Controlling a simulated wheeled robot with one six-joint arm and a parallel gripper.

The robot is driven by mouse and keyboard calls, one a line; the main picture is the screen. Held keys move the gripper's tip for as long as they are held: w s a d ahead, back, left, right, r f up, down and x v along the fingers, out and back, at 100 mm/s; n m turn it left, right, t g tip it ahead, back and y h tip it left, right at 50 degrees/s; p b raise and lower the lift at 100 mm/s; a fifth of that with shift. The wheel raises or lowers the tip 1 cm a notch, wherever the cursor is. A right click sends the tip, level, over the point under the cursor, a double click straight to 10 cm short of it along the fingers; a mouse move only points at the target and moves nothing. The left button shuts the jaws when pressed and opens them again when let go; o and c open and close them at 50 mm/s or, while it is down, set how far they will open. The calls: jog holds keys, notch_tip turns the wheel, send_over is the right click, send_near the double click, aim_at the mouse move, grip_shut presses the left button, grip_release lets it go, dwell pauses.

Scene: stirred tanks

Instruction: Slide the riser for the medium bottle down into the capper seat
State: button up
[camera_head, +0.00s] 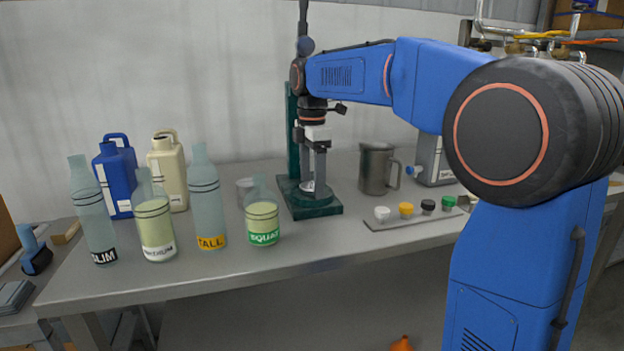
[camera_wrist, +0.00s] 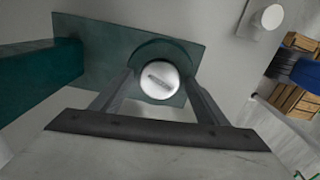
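The riser (camera_wrist: 159,79) is a round whitish disc with a dark engraved mark on its top. In the head view the riser (camera_head: 311,187) is a small pale shape low between my fingers. My gripper (camera_wrist: 160,80) points straight down, with its two fingers on opposite sides of the riser, shut on it. The capper's dark green base (camera_head: 313,206) lies below, and a curved green seat wall shows behind the riser in the wrist view. Whether the riser touches the seat floor is hidden. The medium bottle (camera_head: 155,224), with yellow-green liquid, stands at the left.
The capper's green column (camera_head: 292,130) rises close behind my gripper. Slim (camera_head: 92,217), tall (camera_head: 207,205) and squat (camera_head: 262,216) bottles stand to the left. A steel jug (camera_head: 376,169) and a strip of coloured caps (camera_head: 415,219) are to the right.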

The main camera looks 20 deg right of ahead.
aim_at(312, 185)
jog(key=shift+r, duration=3.9)
jog(key=shift+s, duration=0.1)
